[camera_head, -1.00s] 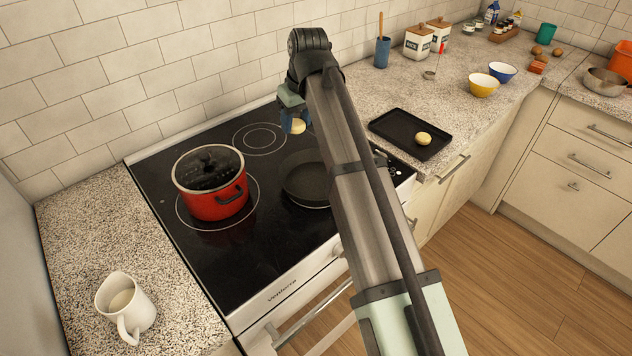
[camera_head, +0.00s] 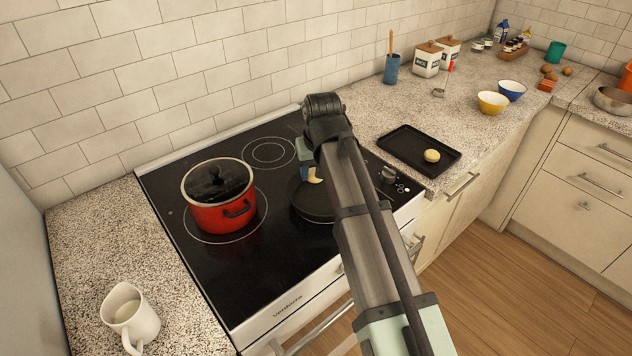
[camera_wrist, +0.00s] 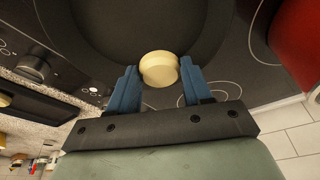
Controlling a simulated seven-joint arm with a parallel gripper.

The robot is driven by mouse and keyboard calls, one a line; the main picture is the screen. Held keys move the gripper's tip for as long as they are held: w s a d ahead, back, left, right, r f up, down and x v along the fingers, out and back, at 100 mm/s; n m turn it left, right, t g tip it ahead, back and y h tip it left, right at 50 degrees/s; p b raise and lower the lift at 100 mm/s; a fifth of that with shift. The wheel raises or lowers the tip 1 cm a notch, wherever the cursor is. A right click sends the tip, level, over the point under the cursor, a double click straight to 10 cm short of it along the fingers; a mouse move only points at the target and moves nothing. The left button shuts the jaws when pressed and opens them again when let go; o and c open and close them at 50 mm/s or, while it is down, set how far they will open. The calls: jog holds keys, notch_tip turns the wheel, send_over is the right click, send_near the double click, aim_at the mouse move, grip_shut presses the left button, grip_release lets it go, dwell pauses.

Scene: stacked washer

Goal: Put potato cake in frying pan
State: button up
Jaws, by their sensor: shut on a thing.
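My gripper (camera_head: 308,170) is above the frying pan, and its blue fingers (camera_wrist: 158,86) are shut on a pale yellow potato cake (camera_wrist: 160,68). The held potato cake also shows in the head view (camera_head: 314,175), partly hidden by the gripper and arm. The dark frying pan (camera_head: 312,205) sits on the stovetop, its right side hidden behind my arm. In the wrist view the pan (camera_wrist: 110,30) fills the area beyond the cake. A gap between cake and pan floor is hard to judge. Another potato cake (camera_head: 432,156) lies on a black tray (camera_head: 403,143).
A red lidded pot (camera_head: 220,205) stands on the stovetop (camera_head: 260,275) left of the pan. A white mug (camera_head: 130,315) is on the left counter. A blue utensil cup (camera_head: 391,70), canisters (camera_head: 428,58) and yellow bowl (camera_head: 491,103) stand on the right counter.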

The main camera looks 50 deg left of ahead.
aim_at(315, 182)
jog(key=shift+f, duration=2)
jog(key=shift+f, duration=0.1)
jog(key=o, duration=1)
jog(key=v, duration=1.2)
jog(key=shift+a, duration=0.1)
